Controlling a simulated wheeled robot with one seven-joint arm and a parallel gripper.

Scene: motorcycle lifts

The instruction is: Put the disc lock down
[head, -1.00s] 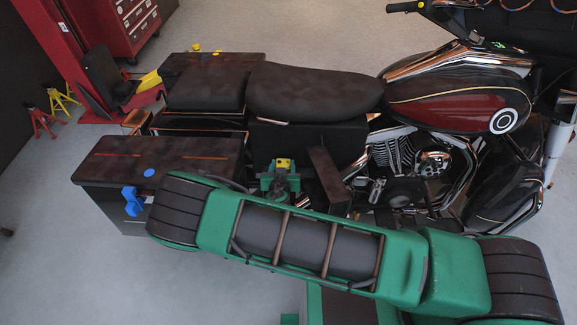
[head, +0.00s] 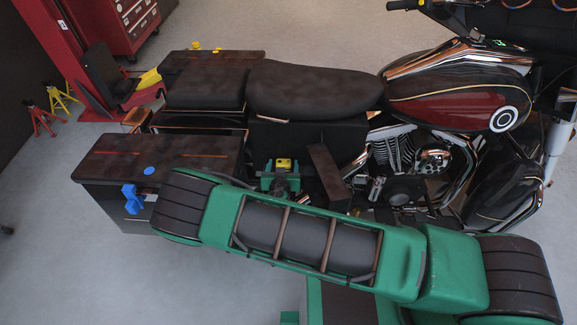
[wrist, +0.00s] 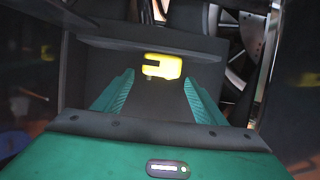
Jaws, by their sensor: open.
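The disc lock, seen as a small yellow block (head: 284,164), is beside the motorcycle below the seat. In the wrist view the yellow lock (wrist: 163,67) is just beyond my fingertips, roughly centred between them, against a dark panel-like surface. My gripper (wrist: 158,84) is open, its green fingers spread to either side with a gap between them. In the head view my gripper (head: 281,176) is at the lock, partly hidden by my green arm. I cannot tell exactly what supports the lock.
The motorcycle's seat (head: 315,90) and red tank (head: 460,100) lie above and right. The near saddlebag (head: 110,160) carries a blue disc (head: 149,171) and a blue item (head: 132,199) on its side. A red lift post (head: 62,50) and jack stands (head: 40,117) are at left.

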